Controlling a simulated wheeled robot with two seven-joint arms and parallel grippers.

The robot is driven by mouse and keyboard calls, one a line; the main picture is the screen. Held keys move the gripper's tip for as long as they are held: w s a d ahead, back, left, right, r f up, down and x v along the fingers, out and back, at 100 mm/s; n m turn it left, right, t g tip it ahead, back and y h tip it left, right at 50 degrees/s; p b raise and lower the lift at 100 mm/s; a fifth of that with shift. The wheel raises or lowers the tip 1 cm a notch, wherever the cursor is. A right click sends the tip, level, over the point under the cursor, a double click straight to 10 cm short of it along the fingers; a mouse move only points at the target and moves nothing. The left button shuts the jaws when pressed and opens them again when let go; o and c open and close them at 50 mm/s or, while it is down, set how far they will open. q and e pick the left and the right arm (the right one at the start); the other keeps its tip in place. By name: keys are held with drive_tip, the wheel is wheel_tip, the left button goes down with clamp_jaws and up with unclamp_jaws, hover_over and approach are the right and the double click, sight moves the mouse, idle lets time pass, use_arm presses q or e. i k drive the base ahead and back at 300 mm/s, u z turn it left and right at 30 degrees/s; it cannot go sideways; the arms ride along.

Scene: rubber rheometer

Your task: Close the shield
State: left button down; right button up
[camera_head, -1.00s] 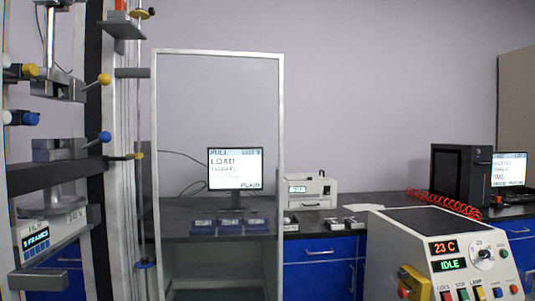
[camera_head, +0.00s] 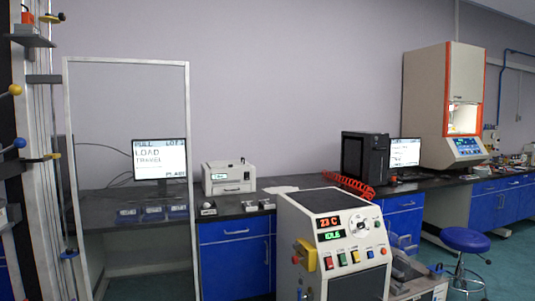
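A tall white machine with orange edges (camera_head: 428,92), which looks like the rheometer, stands on the bench at the right. A lit opening (camera_head: 463,117) shows in its front, above a sloped control panel (camera_head: 463,147). I cannot make out a separate shield there at this distance. At the left, a tall clear panel in a light metal frame (camera_head: 126,61) stands upright beside a test machine's column (camera_head: 40,150); it also looks like a shield. Neither of my grippers is in view.
A cream control box (camera_head: 318,205) stands in the foreground, with a grey metal fixture (camera_head: 405,270) at its right. A blue stool (camera_head: 465,240) stands before the right bench. Blue cabinets (camera_head: 235,255) line the wall. Floor shows around the stool.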

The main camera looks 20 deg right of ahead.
sight(65, 59)
drive_tip(key=z, duration=0.85)
drive_tip(key=i, duration=0.6)
drive_tip(key=z, duration=1)
drive_tip(key=i, duration=1.2)
drive_tip(key=u, duration=0.9)
drive_tip(key=i, duration=1)
drive_tip(key=u, duration=1.15)
